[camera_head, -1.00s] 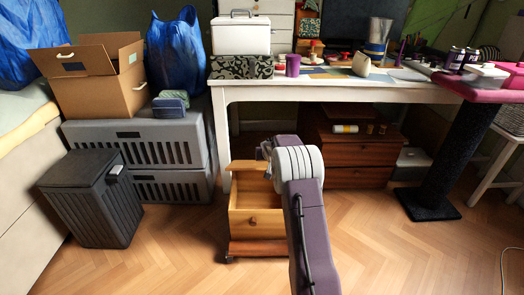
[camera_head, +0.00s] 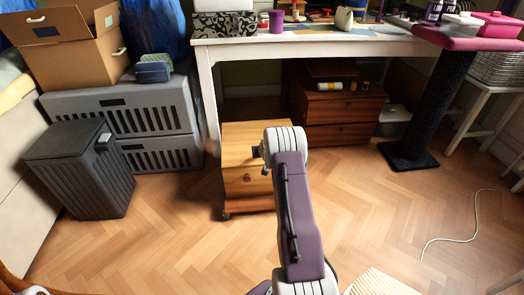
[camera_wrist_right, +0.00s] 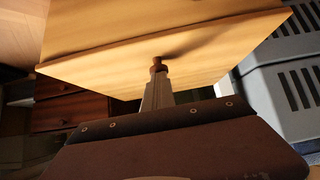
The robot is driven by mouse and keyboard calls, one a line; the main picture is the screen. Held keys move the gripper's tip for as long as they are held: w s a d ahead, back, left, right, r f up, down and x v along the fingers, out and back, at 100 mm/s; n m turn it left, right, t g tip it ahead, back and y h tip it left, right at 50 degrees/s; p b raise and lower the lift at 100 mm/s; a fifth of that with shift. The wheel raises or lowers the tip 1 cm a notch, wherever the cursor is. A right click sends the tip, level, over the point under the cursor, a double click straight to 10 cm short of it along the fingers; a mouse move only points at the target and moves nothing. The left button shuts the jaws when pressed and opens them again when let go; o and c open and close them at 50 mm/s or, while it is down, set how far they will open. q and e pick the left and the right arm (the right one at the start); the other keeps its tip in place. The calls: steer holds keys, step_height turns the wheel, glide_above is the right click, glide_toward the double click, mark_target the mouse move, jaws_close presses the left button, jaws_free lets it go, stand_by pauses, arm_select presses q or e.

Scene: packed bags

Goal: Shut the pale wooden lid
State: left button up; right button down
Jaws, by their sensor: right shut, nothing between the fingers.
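The pale wooden lid (camera_head: 240,137) lies down over the top of the small wooden box (camera_head: 238,184) on the floor, with no opening showing along its visible front. My right gripper (camera_head: 257,151) is at the lid's right side, partly hidden behind my own wrist. In the right wrist view, the pale wood (camera_wrist_right: 190,40) fills the upper middle. My left gripper is not in view.
A white table (camera_head: 300,36) stands behind the box, with dark brown drawers (camera_head: 330,112) beneath. A grey crate (camera_head: 125,110) and dark bin (camera_head: 85,170) stand to the left. A black post (camera_head: 435,105) stands at right. Floor in front of the box is clear, with a white cable (camera_head: 465,238) at right.

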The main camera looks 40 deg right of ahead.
steer(key=shift+r, duration=0.1)
step_height(320, 180, up, 4)
steer(key=p, duration=0.4)
steer(key=s+a+f+p, duration=0.3)
steer(key=s+a+f, duration=0.1)
steer(key=s, duration=0.4)
steer(key=shift+a, duration=0.5)
steer(key=shift+s, duration=0.15)
